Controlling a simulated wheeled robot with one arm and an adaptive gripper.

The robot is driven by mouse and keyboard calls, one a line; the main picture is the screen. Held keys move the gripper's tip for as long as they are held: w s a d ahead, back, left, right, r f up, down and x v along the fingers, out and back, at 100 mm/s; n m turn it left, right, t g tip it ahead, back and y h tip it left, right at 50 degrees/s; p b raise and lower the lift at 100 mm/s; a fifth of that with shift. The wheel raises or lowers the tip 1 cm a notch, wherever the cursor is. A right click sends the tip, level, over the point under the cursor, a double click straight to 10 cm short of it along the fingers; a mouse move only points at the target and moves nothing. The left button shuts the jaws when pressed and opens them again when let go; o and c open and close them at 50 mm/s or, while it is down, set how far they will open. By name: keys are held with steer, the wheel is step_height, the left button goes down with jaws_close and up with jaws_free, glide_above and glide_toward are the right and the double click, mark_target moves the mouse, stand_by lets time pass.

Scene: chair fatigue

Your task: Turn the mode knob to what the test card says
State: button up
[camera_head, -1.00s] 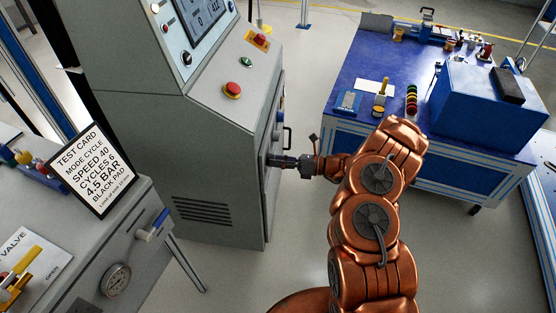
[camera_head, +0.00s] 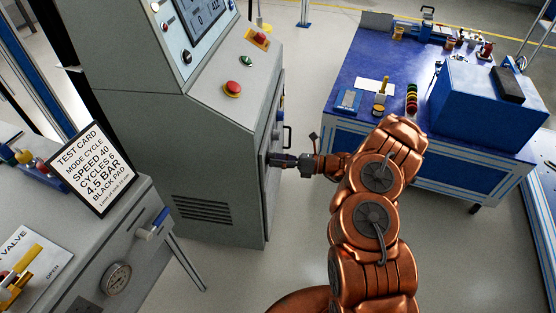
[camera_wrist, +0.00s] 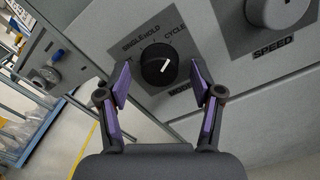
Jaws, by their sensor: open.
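The test card (camera_head: 90,168) stands on the grey bench at left and reads MODE CYCLE, SPEED 40, CYCLES 6, 4.5 BAR, BLACK PAD. The mode knob (camera_wrist: 158,65) is round and black with a white pointer, on a grey plate marked SINGLE, HOLD and CYCLE. Its pointer is tilted up and to the right, on the CYCLE side. My gripper (camera_wrist: 160,84) is open, with one purple-padded finger on each side of the knob in the picture. I cannot tell how near the fingertips are to it. In the head view my gripper (camera_head: 284,161) is at the cabinet's side panel; the knob is hidden there.
The SPEED knob (camera_wrist: 283,10) is to the right of the mode knob. Another round control (camera_wrist: 46,76) is at left. The grey cabinet (camera_head: 185,140) carries a red button (camera_head: 233,88).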

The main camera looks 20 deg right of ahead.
steer(key=shift+d, duration=0.1)
steer(key=v, duration=1.2)
